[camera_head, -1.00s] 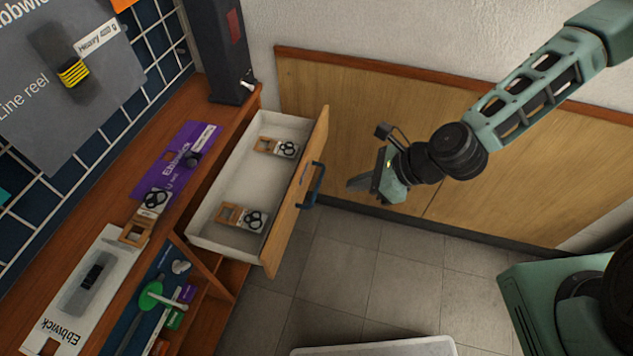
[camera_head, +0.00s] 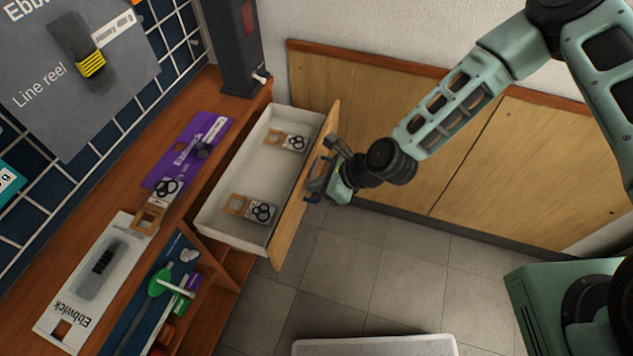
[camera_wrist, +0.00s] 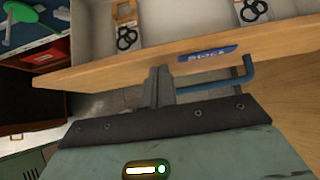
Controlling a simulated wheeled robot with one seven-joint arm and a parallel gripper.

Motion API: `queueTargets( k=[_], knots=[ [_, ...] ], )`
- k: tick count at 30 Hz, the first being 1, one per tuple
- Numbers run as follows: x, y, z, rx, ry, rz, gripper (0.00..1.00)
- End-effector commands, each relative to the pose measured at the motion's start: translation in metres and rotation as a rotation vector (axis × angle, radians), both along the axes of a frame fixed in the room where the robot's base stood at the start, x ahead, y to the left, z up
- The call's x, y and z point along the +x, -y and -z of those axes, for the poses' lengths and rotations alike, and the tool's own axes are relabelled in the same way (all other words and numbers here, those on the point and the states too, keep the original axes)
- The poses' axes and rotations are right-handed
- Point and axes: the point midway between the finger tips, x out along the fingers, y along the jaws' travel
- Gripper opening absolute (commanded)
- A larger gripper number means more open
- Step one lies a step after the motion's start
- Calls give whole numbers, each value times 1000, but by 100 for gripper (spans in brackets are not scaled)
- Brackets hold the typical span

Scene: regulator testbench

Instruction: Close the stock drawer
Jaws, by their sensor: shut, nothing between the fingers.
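The stock drawer (camera_head: 232,205) stands pulled out of the wooden bench, with a white inside and a wooden front (camera_head: 303,190). Two tagged packs with black ring-shaped items lie in it, one near each end. A dark blue bar handle (camera_wrist: 232,82) sits on the front, beside a blue label (camera_wrist: 208,54) in the wrist view. My gripper (camera_head: 328,170) is at the outer side of the drawer front, by the handle. In the wrist view its shut, empty fingers (camera_wrist: 157,85) point at the front just left of the handle. I cannot tell whether they touch it.
The bench top (camera_head: 195,215) holds a purple card (camera_head: 187,152) and a white Ebbwick card (camera_head: 62,325). A dark upright post (camera_head: 238,45) stands behind the drawer. Wooden panels line the wall to the right.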

Motion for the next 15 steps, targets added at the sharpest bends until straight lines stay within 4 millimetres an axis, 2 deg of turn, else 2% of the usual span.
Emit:
queueTargets(
  k=[11, 15],
  knots=[
    [1, -1, 0, 0, 0, 0, 0],
    [4, -10, 0, 1, 0, 1, 0]
  ],
)
